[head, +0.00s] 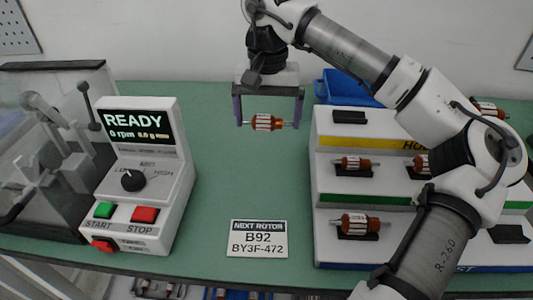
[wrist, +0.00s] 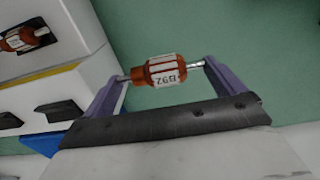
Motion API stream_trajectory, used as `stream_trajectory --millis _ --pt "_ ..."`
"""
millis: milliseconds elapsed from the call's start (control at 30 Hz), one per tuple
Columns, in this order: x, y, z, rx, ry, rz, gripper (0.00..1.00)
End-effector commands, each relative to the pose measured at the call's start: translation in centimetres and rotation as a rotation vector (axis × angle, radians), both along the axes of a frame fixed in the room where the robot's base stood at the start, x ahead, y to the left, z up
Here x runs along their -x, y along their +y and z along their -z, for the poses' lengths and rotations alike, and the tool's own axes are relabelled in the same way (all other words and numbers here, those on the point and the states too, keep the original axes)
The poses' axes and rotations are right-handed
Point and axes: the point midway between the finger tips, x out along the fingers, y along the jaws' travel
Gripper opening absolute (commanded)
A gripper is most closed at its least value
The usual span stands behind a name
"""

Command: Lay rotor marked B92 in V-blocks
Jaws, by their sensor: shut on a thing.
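The rotor marked B92 (wrist: 163,70), orange-brown and white with a thin metal shaft, is held between the two purple fingers of my gripper (wrist: 164,74) by its shaft ends. Its label reads B92, inverted in the wrist view. In the head view the rotor (head: 264,122) hangs level below my gripper (head: 267,124), above the green bench at the upper middle. The test machine (head: 70,160) stands at the left with grey fixtures behind a clear, dark-edged cover. I cannot make out the V-blocks clearly among them.
A control box (head: 145,180) shows READY, 0 rpm. A card (head: 257,238) reads NEXT ROTOR B92. A stepped rack (head: 330,195) at the right holds several similar rotors on black cradles. A blue bin (head: 345,88) stands behind it. The green bench (head: 235,180) between is mostly clear.

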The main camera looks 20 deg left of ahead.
Motion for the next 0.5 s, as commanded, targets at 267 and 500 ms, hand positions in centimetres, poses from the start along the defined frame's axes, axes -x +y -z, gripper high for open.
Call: stream_trajectory --millis 267,500 --pt "0.0 0.0 5.3 -0.001 0.000 0.001 0.64" --pt "0.0 0.0 7.2 -0.001 0.000 0.000 0.64"
